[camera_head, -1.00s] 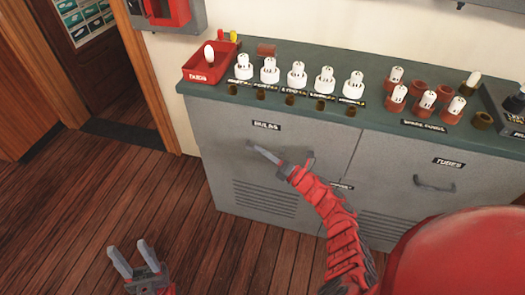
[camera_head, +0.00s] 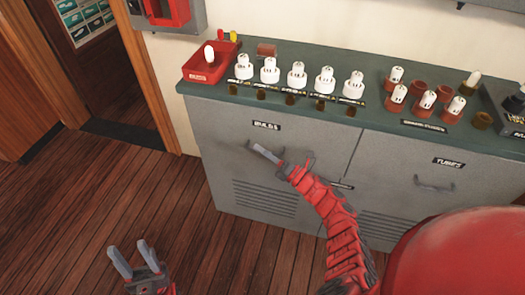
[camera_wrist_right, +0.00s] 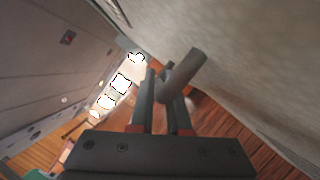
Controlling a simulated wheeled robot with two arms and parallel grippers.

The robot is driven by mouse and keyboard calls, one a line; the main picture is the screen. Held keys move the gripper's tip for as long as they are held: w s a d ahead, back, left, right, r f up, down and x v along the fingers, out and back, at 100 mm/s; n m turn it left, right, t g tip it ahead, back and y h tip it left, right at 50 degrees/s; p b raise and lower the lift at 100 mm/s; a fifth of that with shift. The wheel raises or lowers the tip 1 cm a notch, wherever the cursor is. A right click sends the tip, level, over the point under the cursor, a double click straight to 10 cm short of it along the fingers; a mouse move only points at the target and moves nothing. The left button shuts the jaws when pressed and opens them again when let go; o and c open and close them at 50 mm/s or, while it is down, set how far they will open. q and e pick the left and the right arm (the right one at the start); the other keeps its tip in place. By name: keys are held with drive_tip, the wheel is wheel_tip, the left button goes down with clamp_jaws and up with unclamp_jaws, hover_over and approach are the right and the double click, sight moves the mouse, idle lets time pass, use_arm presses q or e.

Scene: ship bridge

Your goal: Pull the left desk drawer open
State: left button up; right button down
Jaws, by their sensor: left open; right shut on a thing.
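The left desk drawer (camera_head: 215,135) is the grey front labelled BULBS, with louvred slots low on it. It looks flush with the cabinet, with no gap visible. Its bar handle (camera_head: 309,161) shows only partly, at its ends, behind my right gripper (camera_head: 262,152). My right gripper is shut on the handle. In the right wrist view, the round grey handle bar (camera_wrist_right: 185,75) lies across between the fingers of my right gripper (camera_wrist_right: 163,95), close to the drawer face. My left gripper (camera_head: 133,259) is open and empty, low over the wooden floor, apart from the cabinet.
A second grey front labelled TUBES (camera_head: 390,160) is on the right, with its own handle (camera_head: 434,186). The green worktop (camera_head: 375,125) holds a red tray (camera_head: 207,70), white bulbs and brown sockets. The floor (camera_head: 100,200) before the cabinet at left is clear.

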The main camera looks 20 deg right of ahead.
drive_tip(key=s+a+b, duration=0.3)
drive_tip(key=s+a, duration=0.4)
drive_tip(key=s, duration=0.4)
drive_tip(key=s+a+b, duration=0.4)
drive_tip(key=s+a, duration=0.3)
drive_tip(key=s, duration=0.4)
drive_tip(key=shift+a, duration=0.4)
drive_tip(key=c, duration=0.9)
unclamp_jaws()
drive_tip(key=shift+s+d, duration=0.1)
